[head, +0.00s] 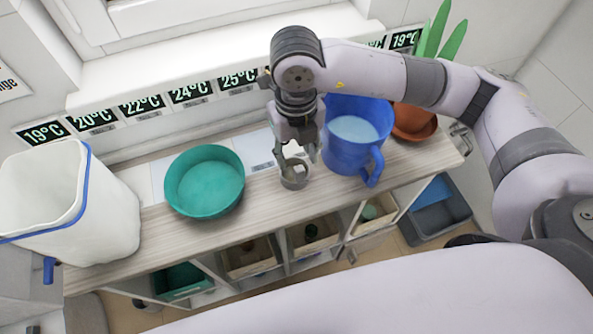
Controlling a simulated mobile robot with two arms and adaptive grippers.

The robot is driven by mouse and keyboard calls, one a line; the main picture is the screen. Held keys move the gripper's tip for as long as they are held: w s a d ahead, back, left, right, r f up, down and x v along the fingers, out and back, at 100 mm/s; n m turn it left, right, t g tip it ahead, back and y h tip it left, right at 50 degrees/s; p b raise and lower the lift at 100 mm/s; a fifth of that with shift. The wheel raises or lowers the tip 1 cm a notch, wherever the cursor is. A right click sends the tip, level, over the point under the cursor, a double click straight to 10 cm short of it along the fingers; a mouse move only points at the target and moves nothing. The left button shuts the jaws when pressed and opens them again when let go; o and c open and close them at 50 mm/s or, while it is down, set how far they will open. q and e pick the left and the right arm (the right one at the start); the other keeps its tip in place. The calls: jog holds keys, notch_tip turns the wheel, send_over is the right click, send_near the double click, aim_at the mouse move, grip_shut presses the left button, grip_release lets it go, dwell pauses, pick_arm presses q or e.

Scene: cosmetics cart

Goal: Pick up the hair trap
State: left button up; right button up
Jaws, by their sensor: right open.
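A small grey, round, cup-like piece (294,182), which looks like the hair trap, sits on the wood-grain counter between the green bowl and the blue jug. My right gripper (294,163) points down right at it, with its fingers open around or just over its rim. I cannot tell whether the fingers touch it. The gripper hides part of its top. My left gripper is not in view.
The blue jug (350,155) stands close to the right of my right gripper. A green bowl (205,205) is to the left, and a white bin (110,215) stands at the far left. Open shelves lie below the counter.

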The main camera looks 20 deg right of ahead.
aim_at(298, 166)
jog(key=f+p, duration=0.1)
jog(key=f, duration=0.1)
jog(key=f+p, duration=0.1)
jog(key=f, duration=0.1)
jog(key=shift+s+d+f, duration=0.15)
jog(key=shift+s+f, duration=0.05)
jog(key=shift+f, duration=0.4)
grip_shut()
